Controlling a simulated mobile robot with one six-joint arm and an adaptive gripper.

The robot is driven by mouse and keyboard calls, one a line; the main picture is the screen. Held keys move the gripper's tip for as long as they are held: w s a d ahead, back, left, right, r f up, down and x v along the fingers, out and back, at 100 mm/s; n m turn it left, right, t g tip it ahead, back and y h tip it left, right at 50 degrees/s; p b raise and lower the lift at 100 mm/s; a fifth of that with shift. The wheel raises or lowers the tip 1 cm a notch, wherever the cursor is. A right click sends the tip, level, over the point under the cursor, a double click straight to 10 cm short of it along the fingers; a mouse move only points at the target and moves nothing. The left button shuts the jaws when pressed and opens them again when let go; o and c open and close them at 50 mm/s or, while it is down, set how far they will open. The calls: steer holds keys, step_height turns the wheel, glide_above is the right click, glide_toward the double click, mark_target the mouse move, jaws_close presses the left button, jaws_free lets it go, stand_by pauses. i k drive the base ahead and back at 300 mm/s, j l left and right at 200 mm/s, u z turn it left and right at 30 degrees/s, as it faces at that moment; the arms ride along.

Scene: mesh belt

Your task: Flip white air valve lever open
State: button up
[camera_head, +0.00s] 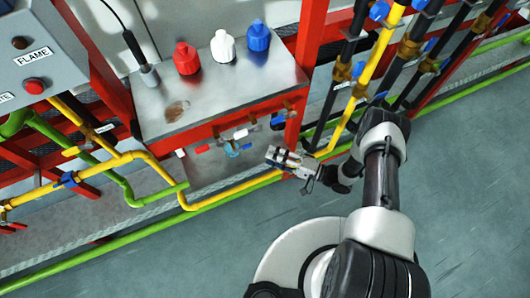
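Below the front edge of the metal table, a row of small valve handles shows. A small white piece (240,134) sits above a light-blue valve (232,149). Another small white piece (180,153) is farther left, beside a red handle (201,149). I cannot tell for sure which white piece is the air valve lever, or whether it is open. My gripper (273,154) is to the right of these valves, pointing left toward them, and appears apart from both white pieces. Its fingers are too small to tell open from shut.
The metal table (200,105) carries red (186,59), white (223,46) and blue (258,36) bottles. A blue-handled valve (278,121) is just above my gripper. Yellow (200,203) and green pipes run low in front. The grey floor (470,220) is clear at right.

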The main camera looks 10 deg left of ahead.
mark_target(180, 151)
steer(key=k+l, duration=0.1)
steer(key=l, duration=0.85)
steer(key=k+l, duration=0.15)
steer(key=l, duration=0.35)
